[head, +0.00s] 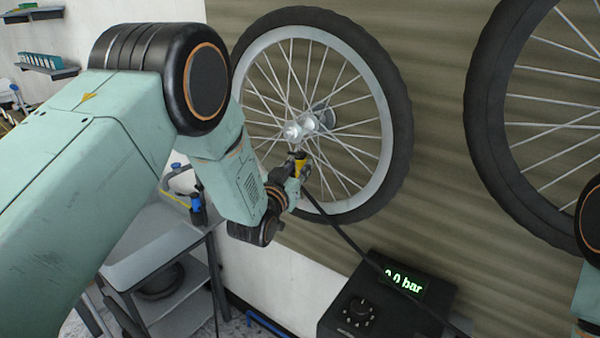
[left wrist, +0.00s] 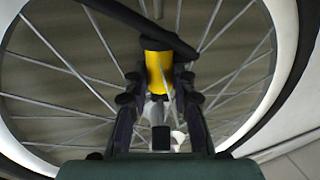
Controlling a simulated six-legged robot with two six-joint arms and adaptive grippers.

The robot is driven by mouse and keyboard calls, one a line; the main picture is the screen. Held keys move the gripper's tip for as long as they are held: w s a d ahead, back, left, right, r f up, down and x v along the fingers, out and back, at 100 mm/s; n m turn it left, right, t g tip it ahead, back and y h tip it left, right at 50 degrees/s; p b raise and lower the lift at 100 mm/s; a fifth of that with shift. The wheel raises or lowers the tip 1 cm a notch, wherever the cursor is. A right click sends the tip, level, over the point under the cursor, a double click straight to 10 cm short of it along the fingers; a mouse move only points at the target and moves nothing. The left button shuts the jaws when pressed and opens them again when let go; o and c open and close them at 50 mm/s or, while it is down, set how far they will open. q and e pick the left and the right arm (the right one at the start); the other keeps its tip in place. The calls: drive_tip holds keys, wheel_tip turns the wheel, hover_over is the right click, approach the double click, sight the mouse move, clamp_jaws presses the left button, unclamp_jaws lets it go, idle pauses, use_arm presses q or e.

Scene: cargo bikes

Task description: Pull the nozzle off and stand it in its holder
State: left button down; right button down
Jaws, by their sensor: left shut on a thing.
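The nozzle (head: 300,163) has a yellow body and a dark top, with a black hose (head: 345,232) attached. My left gripper (head: 296,177) is shut on it, in front of the wheel's spokes just below the hub. In the left wrist view, the yellow nozzle (left wrist: 157,70) stands upright between the two fingers (left wrist: 160,84), with the hose running off to the upper left. The wheel (head: 397,120) hangs against the ridged wall panel. I cannot tell whether the nozzle touches the wheel. I cannot make out the holder for certain. My right gripper is out of view.
A dark box (head: 340,318) with a knob and a green "0.0 bar" display (head: 404,281) sits below the wheel. A grey shelved cart (head: 160,243) stands at lower left, with a blue and black item (head: 197,206) near its top. Another wheel (head: 480,115) is at right.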

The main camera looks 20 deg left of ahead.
use_arm(q)
drive_tip(key=shift+s+a+p, duration=0.2)
drive_tip(key=shift+s+p, duration=0.35)
drive_tip(key=shift+s, duration=0.75)
drive_tip(key=shift+s+a+p, duration=0.15)
drive_tip(key=shift+s+p, duration=0.25)
drive_tip(key=shift+s, duration=1.1)
drive_tip(key=p, duration=0.1)
approach(298, 166)
drive_tip(key=shift+s, duration=0.95)
drive_tip(key=shift+f, duration=0.1)
